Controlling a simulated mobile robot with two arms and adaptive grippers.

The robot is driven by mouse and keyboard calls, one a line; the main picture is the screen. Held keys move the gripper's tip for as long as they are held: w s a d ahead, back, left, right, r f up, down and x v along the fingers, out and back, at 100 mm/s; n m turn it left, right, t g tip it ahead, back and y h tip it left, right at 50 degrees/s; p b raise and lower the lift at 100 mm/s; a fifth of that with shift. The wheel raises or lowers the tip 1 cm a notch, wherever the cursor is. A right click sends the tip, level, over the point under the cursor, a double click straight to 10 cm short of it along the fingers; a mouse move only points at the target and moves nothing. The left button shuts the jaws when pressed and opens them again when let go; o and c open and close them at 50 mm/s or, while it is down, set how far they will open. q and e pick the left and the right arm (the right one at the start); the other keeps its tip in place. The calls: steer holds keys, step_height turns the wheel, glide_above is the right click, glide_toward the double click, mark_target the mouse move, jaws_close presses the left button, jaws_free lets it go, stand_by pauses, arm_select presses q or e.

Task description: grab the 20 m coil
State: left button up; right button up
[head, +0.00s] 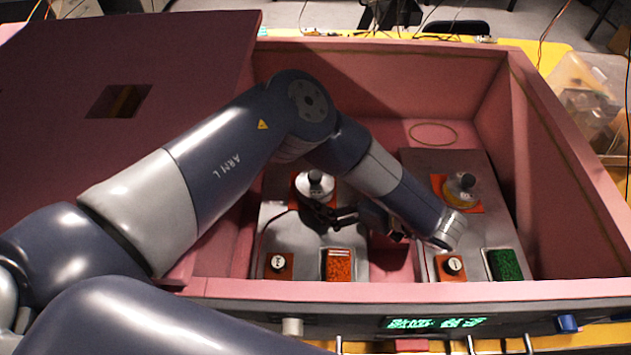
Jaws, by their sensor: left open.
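I cannot tell for sure which thing is the 20 m coil; no label is readable as 20 m. Inside the pink foam enclosure (598,215), a silver round-topped part (315,181) sits on an orange pad on the left metal plate. A similar part (461,186) with a yellowish base sits on the right plate (420,165). My left arm reaches over the front wall and bends down into the enclosure. My left gripper (318,211) is open, its dark fingers just in front of the left silver part; contact is unclear. My right gripper is out of view.
Small knobs with white labels (278,262) (453,265), an orange-red block (339,265) and a green block (505,265) stand near the front wall. A thin ring (433,133) shows at the back. The pink lid (60,120) lies at left. A clear bin (585,95) is right.

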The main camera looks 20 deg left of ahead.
mark_target(321, 183)
arm_select(q)
steer(key=shift+w+a+f, duration=0.25)
steer(key=shift+a, duration=0.35)
steer(key=shift+w+a+p, duration=0.1)
steer(key=shift+a+p, duration=0.35)
steer(key=shift+p, duration=0.25)
steer(key=p+x, duration=0.1)
steer(key=x, duration=0.3)
steer(key=shift+w+f, duration=0.1)
steer(key=shift+d, duration=0.1)
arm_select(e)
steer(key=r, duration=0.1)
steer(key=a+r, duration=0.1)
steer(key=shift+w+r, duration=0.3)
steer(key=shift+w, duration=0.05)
arm_select(q)
steer(key=shift+c, duration=1.1)
steer(key=c, duration=1.1)
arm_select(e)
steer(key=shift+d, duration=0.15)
